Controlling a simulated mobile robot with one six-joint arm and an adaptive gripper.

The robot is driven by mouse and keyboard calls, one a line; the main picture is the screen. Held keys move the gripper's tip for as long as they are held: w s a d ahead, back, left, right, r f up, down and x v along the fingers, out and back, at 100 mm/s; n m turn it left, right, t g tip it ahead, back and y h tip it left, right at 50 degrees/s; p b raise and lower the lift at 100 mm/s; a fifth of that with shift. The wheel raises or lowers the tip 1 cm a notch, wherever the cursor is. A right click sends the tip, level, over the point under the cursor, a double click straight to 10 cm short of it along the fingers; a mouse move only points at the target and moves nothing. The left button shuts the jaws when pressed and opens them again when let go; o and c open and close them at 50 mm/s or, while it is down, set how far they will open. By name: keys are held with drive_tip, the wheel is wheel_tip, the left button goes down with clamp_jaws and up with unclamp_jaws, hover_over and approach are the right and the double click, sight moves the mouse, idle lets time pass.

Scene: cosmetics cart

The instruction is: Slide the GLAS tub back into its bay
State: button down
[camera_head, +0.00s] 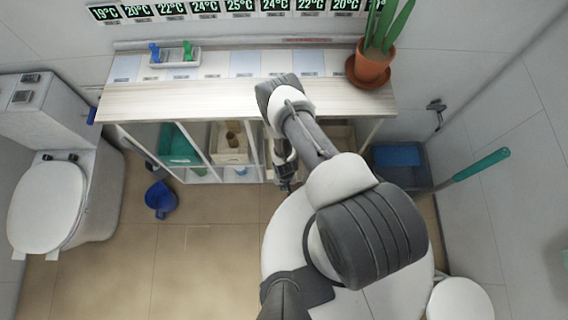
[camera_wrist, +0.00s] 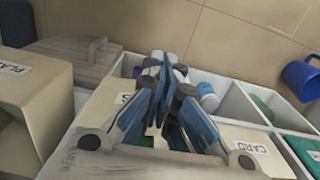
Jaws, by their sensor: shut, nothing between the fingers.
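In the wrist view my gripper (camera_wrist: 168,68) is shut and empty, its fingers reaching across the middle of the picture. Behind the fingers is a cream tub whose label (camera_wrist: 124,98) shows only a final "S". The fingers hide most of this tub, so I cannot tell how far it sits in its bay or whether I touch it. In the head view my gripper (camera_head: 287,184) is low at the front of the cart, under the worktop. My arm hides the bay behind it.
The cart (camera_head: 190,102) has white dividers. A tub labelled CARD (camera_wrist: 255,146) stands to the right in the wrist view, a PLAST-type labelled tub (camera_wrist: 35,95) to the left. A blue mug (camera_head: 160,199) is on the open floor; a potted plant (camera_head: 375,65) stands on the worktop.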

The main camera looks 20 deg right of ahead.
drive_tip(key=w+d+f+b, duration=0.1)
drive_tip(key=w+f+b, duration=0.1)
drive_tip(key=w+f, duration=0.2)
drive_tip(key=shift+f+b, duration=0.35)
drive_tip(key=shift+f, duration=0.45)
